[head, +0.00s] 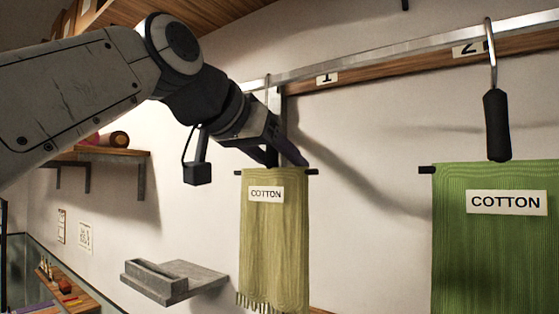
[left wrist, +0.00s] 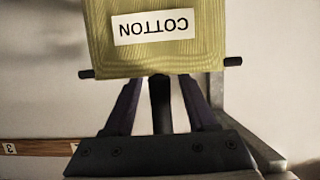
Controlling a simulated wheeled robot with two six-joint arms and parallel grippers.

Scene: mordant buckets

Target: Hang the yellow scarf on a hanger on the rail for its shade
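The yellow scarf (head: 275,240), olive-yellow with a fringe and a COTTON label, hangs upright from a dark hanger bar (head: 312,172) below the rail (head: 370,53). A thin hook (head: 267,92) above it reaches the rail, left of the number 1 plate. My left gripper (head: 283,155) is just above the bar. In the left wrist view its fingers (left wrist: 160,95) stand apart on both sides of the dark hanger handle (left wrist: 160,108), with gaps. The scarf (left wrist: 200,55) shows upside down there. The handle is hidden in the head view. My right gripper is out of view.
A green COTTON scarf (head: 490,250) hangs from a hanger with a black grip (head: 496,125) at the right, near number plate 2 (head: 468,49). A grey wall shelf (head: 190,285) is at lower left. A wooden shelf (head: 125,155) holds rolls.

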